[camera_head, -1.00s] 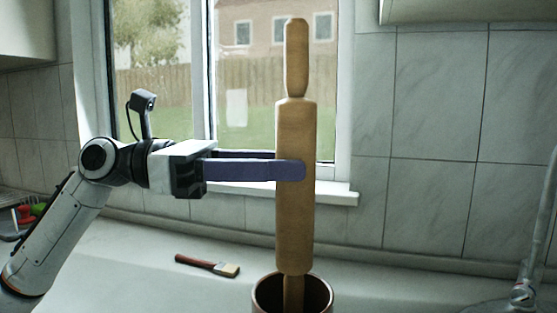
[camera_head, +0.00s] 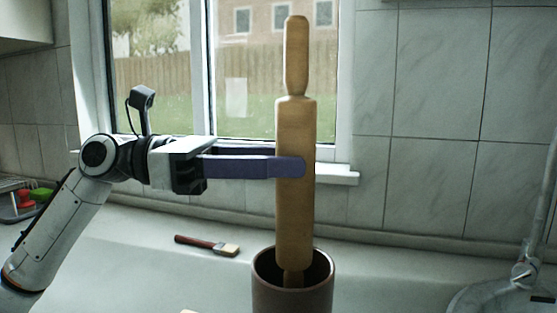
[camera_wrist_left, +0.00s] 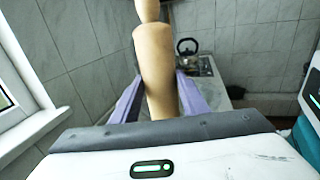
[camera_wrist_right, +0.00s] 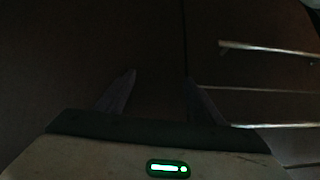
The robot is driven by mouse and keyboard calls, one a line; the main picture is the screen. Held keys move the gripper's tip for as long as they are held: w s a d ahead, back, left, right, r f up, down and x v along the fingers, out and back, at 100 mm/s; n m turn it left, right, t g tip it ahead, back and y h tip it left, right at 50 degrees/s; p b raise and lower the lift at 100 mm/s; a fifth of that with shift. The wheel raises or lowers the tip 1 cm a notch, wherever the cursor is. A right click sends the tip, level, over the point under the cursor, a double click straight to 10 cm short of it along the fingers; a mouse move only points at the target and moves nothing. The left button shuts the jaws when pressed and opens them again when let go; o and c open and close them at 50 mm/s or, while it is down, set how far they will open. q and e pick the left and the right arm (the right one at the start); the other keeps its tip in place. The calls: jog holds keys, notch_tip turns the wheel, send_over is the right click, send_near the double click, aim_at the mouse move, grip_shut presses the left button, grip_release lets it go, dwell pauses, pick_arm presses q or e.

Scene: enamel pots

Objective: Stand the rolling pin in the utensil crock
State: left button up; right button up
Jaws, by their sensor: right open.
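The wooden rolling pin (camera_head: 295,215) stands upright, its lower handle and the bottom of its barrel inside the mouth of the brown utensil crock (camera_head: 290,299). Whether the lower handle touches the crock's floor is hidden. My left gripper (camera_head: 290,167) comes in from the left and is shut on the barrel about halfway up. The left wrist view shows the pin (camera_wrist_left: 158,75) between the two purple fingers (camera_wrist_left: 160,88). My right gripper (camera_wrist_right: 158,85) shows only in the dark right wrist view, open and empty.
A brush (camera_head: 207,245) with a red handle lies on the counter (camera_head: 150,270) left of the crock. A sink with a tap (camera_head: 524,268) is at the right. A kettle (camera_wrist_left: 188,47) shows in the left wrist view. The window is behind the pin.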

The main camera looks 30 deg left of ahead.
pick_arm(q)
jog(key=o, duration=0.4)
jog(key=shift+o, duration=0.2)
jog(key=b+v, duration=0.2)
jog(key=v, duration=0.8)
jog(key=shift+a, duration=0.15)
dwell(0.5)
